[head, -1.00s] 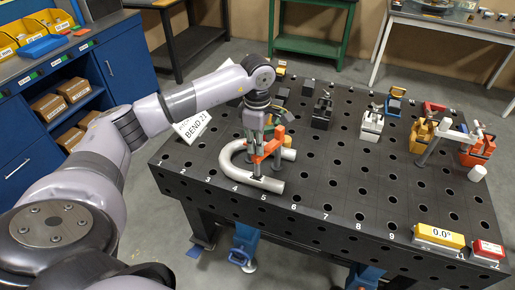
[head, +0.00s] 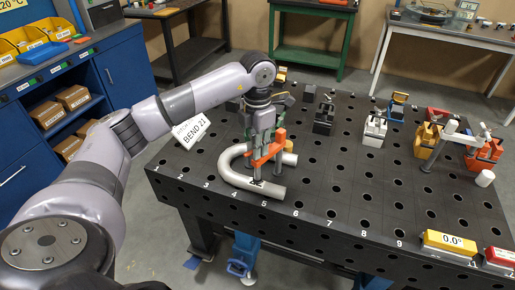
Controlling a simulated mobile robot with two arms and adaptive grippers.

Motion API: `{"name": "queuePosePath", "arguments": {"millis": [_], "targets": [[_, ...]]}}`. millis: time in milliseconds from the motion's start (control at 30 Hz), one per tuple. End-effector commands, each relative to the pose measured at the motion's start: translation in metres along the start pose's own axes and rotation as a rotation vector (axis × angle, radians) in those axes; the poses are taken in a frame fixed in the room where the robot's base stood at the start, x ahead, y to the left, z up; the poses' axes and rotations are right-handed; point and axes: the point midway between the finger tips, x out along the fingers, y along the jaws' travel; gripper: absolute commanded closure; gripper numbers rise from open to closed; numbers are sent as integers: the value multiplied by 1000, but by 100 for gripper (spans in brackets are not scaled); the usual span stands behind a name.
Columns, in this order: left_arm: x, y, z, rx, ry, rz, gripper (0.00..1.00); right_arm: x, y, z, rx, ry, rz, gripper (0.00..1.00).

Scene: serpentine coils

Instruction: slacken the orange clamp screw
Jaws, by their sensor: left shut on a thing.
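An orange clamp (head: 262,156) stands over a pale grey U-shaped bent tube (head: 234,172) on the black perforated table. My left gripper (head: 262,141) reaches down from above onto the top of the clamp. Its fingers are shut on the clamp's screw, which the fingers mostly hide. The clamp's lower end sits at the tube's near leg. I cannot tell whether it presses on the tube. My right gripper does not show.
A white "BEND 21" card (head: 192,131) stands left of the tube. Grey (head: 375,130) and black (head: 323,118) blocks, a yellow fixture (head: 427,140), and a yellow gauge reading 0.0° (head: 449,242) are on the black table (head: 330,200). The middle front is clear.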

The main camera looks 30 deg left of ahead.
Motion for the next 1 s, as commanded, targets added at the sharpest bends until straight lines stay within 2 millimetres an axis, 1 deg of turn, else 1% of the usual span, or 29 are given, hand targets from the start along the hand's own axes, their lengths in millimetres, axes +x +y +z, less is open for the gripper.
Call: {"name": "queuePosePath", "arguments": {"millis": [433, 1000], "targets": [[0, 0, 0, -424, -1, -1, 100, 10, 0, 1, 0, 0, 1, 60], [0, 0, 1, -956, -3, -2, 100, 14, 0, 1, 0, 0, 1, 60]]}}
